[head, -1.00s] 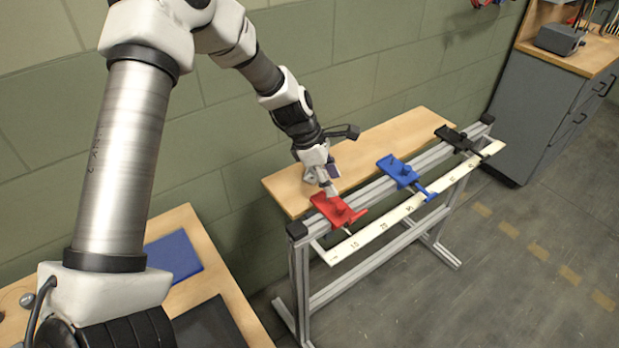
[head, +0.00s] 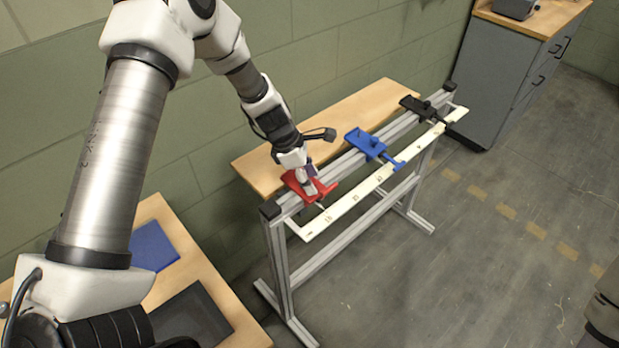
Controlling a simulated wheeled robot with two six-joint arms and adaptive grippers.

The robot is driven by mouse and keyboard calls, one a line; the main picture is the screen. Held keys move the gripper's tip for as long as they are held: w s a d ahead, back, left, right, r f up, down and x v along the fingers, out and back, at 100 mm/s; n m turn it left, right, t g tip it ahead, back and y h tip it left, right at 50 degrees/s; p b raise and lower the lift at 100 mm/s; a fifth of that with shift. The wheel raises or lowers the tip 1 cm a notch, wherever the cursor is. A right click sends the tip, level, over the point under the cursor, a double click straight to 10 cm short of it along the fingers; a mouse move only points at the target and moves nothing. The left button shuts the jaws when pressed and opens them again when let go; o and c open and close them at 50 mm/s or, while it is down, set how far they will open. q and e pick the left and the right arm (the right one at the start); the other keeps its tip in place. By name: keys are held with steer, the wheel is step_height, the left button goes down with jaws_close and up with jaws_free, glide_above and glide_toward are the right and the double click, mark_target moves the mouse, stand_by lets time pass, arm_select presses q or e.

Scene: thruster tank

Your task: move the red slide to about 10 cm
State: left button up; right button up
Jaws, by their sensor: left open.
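The red slide (head: 327,188) sits on the aluminium rail near its left end. Its thin pointer reaches toward the white scale strip (head: 348,203), near the low numbers, which are too small to read surely. My left gripper (head: 309,186) is open and points down at the red slide, with its fingertips over the slide's top. I cannot tell whether they touch it or straddle its raised part. The blue slide (head: 366,143) sits near the middle of the rail and the black slide (head: 418,106) near the far right end. My right gripper is out of view.
A wooden shelf (head: 345,110) runs behind the rail, along the green block wall. A wooden table with a blue mat (head: 153,246) stands at lower left. A grey cabinet (head: 500,70) stands beyond the rail's far end. The floor in front is clear.

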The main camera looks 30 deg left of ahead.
arm_select(q)
jaws_close()
steer(key=shift+s+r+p, duration=0.15)
steer(key=shift+s+p, duration=0.15)
steer(key=shift+p, duration=0.15)
steer(key=shift+s+a, duration=0.2)
steer(key=shift+s, duration=0.1)
jaws_free()
steer(key=shift+w, duration=0.1)
steer(key=v, duration=1.1)
steer(key=shift+r, duration=0.3)
